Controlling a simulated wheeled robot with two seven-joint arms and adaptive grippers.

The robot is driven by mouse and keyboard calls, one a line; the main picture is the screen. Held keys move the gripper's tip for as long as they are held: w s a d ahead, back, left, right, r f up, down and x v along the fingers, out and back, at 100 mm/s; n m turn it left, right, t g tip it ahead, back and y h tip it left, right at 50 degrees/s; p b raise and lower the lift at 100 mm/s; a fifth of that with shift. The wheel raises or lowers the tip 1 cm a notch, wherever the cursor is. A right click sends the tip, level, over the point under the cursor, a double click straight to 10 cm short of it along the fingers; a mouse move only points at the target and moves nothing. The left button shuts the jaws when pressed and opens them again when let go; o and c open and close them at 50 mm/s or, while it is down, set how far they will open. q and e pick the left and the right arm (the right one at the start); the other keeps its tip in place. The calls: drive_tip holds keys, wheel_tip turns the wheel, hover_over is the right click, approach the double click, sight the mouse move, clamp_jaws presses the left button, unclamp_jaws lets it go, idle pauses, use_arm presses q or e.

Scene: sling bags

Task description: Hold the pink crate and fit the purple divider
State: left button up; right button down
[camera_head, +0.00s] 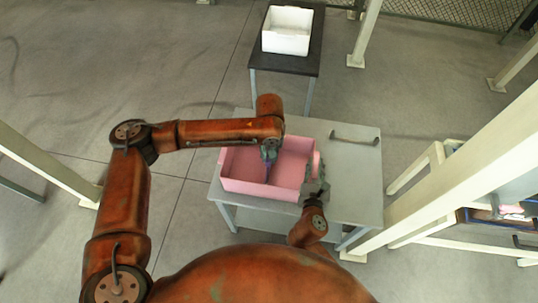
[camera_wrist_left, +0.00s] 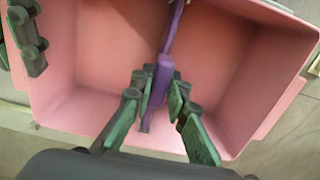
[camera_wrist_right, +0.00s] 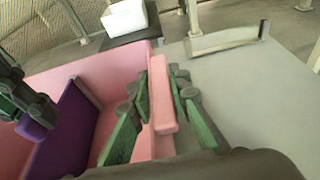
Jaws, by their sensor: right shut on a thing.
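The pink crate (camera_head: 240,186) sits on the grey table. The purple divider (camera_wrist_left: 165,60) stands on edge inside it, running across the crate; it also shows in the right wrist view (camera_wrist_right: 65,130). Whether it is fully seated in the crate cannot be told. My left gripper (camera_wrist_left: 156,85) is over the crate with its fingers apart on either side of the divider, with small gaps visible. In the head view the left gripper (camera_head: 268,155) hides most of the divider. My right gripper (camera_wrist_right: 160,85) is shut on the crate's right side rim (camera_wrist_right: 162,115).
A grey metal handle (camera_head: 355,137) is on the table's far right, where the top (camera_head: 350,175) is clear. A white bin (camera_head: 287,30) stands on a dark table (camera_head: 305,62) behind. Pale posts and a shelf frame (camera_head: 440,180) stand at right.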

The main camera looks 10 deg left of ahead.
use_arm(q)
drive_tip(key=o, duration=0.5)
drive_tip(key=shift+r, duration=0.1)
wheel_tip(320, 180, up, 12)
idle(0.5)
use_arm(e)
drive_tip(key=c, duration=1.7)
unclamp_jaws()
drive_tip(key=shift+c, duration=0.2)
